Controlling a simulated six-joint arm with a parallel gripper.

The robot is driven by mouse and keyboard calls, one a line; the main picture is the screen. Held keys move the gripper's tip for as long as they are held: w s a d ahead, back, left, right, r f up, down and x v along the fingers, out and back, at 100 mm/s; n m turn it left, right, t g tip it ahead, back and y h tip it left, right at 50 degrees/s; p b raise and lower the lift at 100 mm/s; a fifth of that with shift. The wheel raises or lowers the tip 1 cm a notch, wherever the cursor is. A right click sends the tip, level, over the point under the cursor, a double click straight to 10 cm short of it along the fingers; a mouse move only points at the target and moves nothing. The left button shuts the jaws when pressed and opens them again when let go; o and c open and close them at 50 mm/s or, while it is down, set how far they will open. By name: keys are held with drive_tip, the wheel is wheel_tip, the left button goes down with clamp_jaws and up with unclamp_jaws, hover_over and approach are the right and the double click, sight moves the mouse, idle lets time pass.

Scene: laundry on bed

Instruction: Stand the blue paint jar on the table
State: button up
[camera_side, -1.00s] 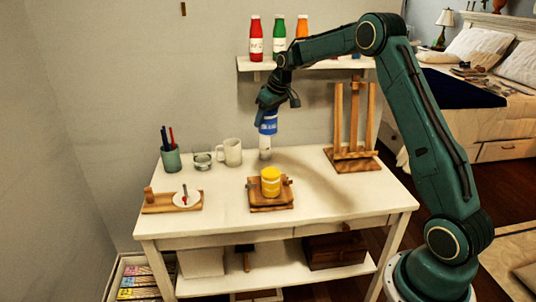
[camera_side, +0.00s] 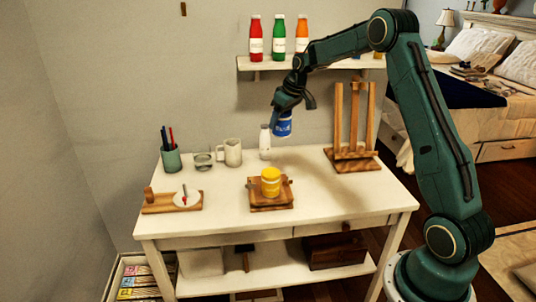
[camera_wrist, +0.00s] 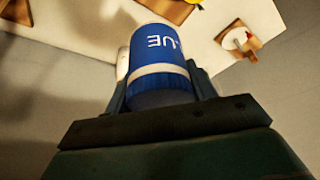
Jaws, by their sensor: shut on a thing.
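The blue paint jar (camera_side: 283,125) is held in my gripper (camera_side: 287,108), above the back of the white table (camera_side: 330,205). The jar also shows in the wrist view (camera_wrist: 158,62), with white letters "UE" and a pale band, between the two fingers of my gripper (camera_wrist: 160,90). My gripper is shut on it. In the side view the jar hangs below the fingers, slightly tilted and clear of the table. A white bottle (camera_side: 265,142) stands on the table just left of the jar in the picture.
A yellow jar (camera_side: 271,182) stands on a wooden board (camera_side: 270,204) at the table's middle. A wooden easel (camera_side: 354,160) is at the back right. A mug (camera_side: 233,152), a glass (camera_side: 203,161) and a brush cup (camera_side: 171,160) are at the back left. The front right tabletop is clear.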

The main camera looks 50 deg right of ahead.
drive_tip(key=s+d+f, duration=0.2)
drive_tip(key=s+d, duration=0.2)
drive_tip(key=s, duration=0.3)
drive_tip(key=s+d+f, duration=0.1)
drive_tip(key=s+d, duration=0.2)
drive_tip(key=s, duration=0.3)
hover_over(321, 194)
wheel_tip(321, 194, down, 16)
drive_tip(key=shift+d, duration=0.2)
drive_tip(key=shift+f, duration=0.1)
drive_tip(key=shift+f, duration=2)
drive_tip(key=shift+f, duration=0.15)
drive_tip(key=o, duration=1.1)
drive_tip(key=shift+o, duration=0.2)
